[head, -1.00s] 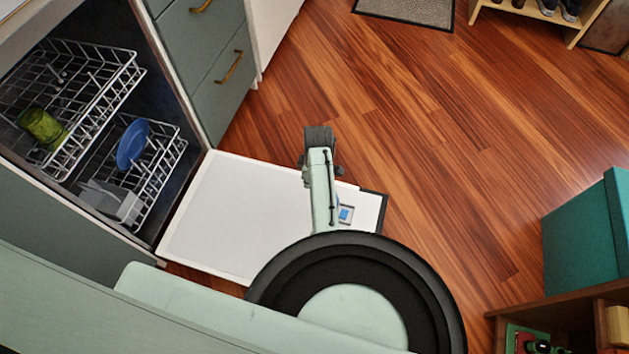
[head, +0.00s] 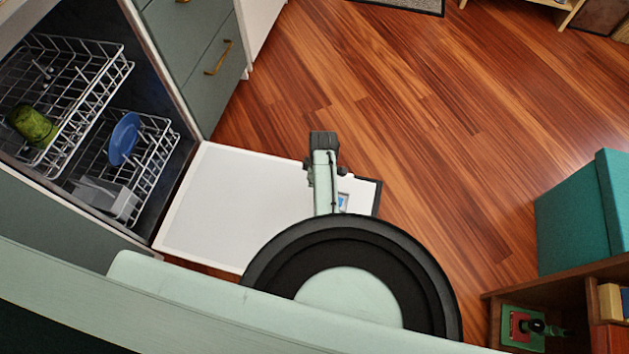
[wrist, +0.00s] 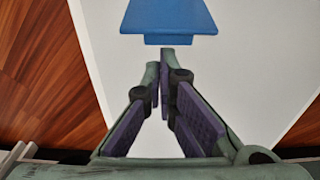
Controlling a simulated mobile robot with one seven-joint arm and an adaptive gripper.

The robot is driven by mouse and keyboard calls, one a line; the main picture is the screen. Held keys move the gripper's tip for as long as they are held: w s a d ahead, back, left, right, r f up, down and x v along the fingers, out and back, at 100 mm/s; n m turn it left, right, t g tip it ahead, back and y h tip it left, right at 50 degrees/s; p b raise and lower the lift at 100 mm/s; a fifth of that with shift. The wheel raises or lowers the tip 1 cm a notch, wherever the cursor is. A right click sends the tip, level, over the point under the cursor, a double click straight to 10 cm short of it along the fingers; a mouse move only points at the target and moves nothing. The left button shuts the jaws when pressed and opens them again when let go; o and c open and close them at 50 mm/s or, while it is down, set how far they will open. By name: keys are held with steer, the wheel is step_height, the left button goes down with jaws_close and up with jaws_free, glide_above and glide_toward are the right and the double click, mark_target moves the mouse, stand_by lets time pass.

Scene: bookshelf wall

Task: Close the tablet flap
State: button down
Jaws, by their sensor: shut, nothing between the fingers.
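The open dishwasher door (head: 225,205) lies flat, its white inner face up. The tablet flap (wrist: 168,18) is a blue piece on that face, at the top middle of the wrist view. Only a small bit of blue (head: 343,201) shows beside my arm in the head view. My gripper (wrist: 158,75) is shut and empty, its fingertips just short of the flap's near edge in the wrist view. I cannot tell whether they touch it. My own arm hides the gripper's fingers and part of the door in the head view.
The dishwasher racks (head: 150,165) at the left hold a green cup (head: 33,127), a blue plate (head: 124,138) and a grey container (head: 104,197). Grey drawers (head: 195,60) stand behind the door. A teal box (head: 580,212) sits at the right. The wooden floor (head: 440,130) between is clear.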

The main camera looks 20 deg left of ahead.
steer(key=shift+r, duration=0.1)
steer(key=shift+d+r+y+p, duration=0.1)
steer(key=shift+d+y+p, duration=0.2)
steer(key=shift+y, duration=0.1)
